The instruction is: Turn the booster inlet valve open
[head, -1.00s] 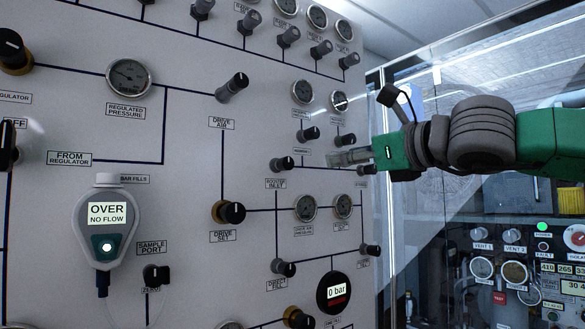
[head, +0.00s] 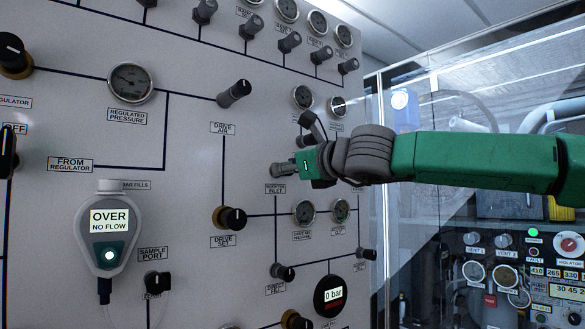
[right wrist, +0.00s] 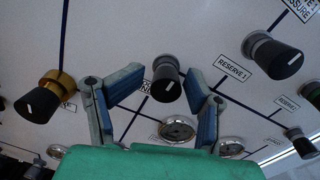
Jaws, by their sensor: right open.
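The booster inlet label (head: 276,188) is on the grey panel in the head view. My left gripper is not in view.
Nearby are the brass-based drive set knob (head: 230,218), the direct fill knob (head: 284,273) and a small gauge (head: 304,211). A gas monitor (head: 108,230) reads OVER, NO FLOW. A round display (head: 331,295) reads 0 bar. A clear screen stands at the right.

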